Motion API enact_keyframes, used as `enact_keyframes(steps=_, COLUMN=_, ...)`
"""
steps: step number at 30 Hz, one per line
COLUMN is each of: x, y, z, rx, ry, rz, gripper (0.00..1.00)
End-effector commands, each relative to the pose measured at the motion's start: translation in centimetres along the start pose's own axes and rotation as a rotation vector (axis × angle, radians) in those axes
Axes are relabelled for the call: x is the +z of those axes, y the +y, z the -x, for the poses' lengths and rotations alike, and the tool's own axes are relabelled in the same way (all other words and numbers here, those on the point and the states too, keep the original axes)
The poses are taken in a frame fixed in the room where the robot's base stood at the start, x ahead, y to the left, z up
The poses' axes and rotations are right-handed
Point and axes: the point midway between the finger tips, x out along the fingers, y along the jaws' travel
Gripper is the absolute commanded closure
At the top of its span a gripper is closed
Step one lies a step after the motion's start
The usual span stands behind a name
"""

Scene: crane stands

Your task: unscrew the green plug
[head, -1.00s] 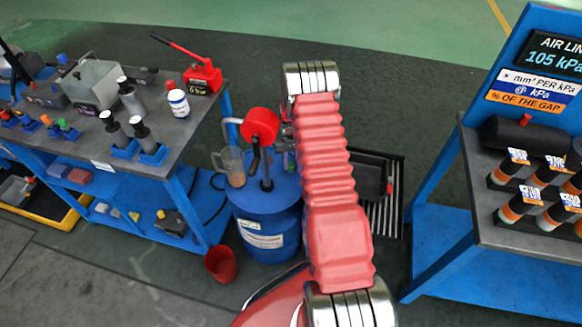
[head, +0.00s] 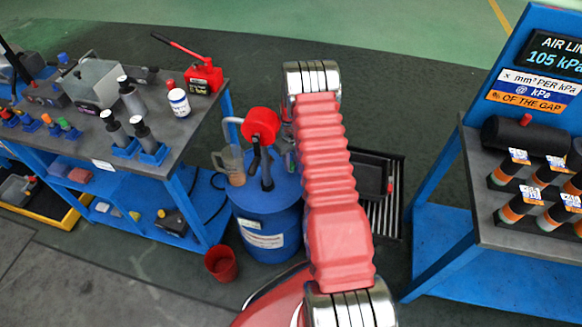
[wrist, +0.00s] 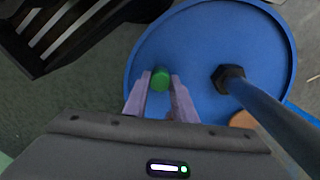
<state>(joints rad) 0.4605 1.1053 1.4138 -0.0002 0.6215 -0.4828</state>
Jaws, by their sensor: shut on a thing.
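The green plug (wrist: 160,79) shows in the wrist view on the top of the blue drum (wrist: 205,25), near the rim. My gripper (wrist: 160,86) is over the drum lid, with its two pale purple fingers on either side of the plug and shut on it. Whether the plug still sits in the lid cannot be told from this angle. In the head view the blue drum (head: 265,222) stands on the floor between two benches. My red arm covers part of the drum, and the plug and the gripper's fingertips are hidden there.
A pump pipe with a dark nut (wrist: 229,78) rises from the lid to the right of my gripper; its red top (head: 261,124) shows in the head view. A clear jug (head: 232,165) hangs beside it. A red bucket (head: 220,263) stands at front left. A slatted grate (head: 385,215) lies to the right.

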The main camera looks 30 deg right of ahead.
Motion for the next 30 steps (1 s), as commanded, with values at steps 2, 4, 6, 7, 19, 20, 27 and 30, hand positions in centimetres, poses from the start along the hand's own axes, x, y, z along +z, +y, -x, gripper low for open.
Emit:
enact_keyframes(steps=2, x=0.05, y=-0.12, z=0.02, rx=-0.002, ry=-0.002, rz=0.055, gripper=1.0)
enact_keyframes(steps=4, x=0.06, y=-0.13, z=0.03, rx=-0.002, ry=-0.003, rz=0.091, gripper=1.0)
enact_keyframes(steps=6, x=0.06, y=-0.14, z=0.03, rx=-0.002, ry=-0.003, rz=0.108, gripper=1.0)
enact_keyframes(steps=7, x=0.06, y=-0.14, z=0.03, rx=-0.002, ry=-0.003, rz=0.11, gripper=1.0)
enact_keyframes(steps=19, x=0.08, y=-0.17, z=0.02, rx=-0.003, ry=-0.003, rz=0.174, gripper=1.0)
enact_keyframes(steps=20, x=0.09, y=-0.17, z=0.02, rx=-0.003, ry=-0.003, rz=0.195, gripper=1.0)
enact_keyframes(steps=27, x=0.1, y=-0.19, z=0.03, rx=-0.003, ry=-0.003, rz=0.379, gripper=1.0)
enact_keyframes(steps=30, x=0.11, y=-0.2, z=0.03, rx=-0.004, ry=-0.003, rz=0.456, gripper=1.0)
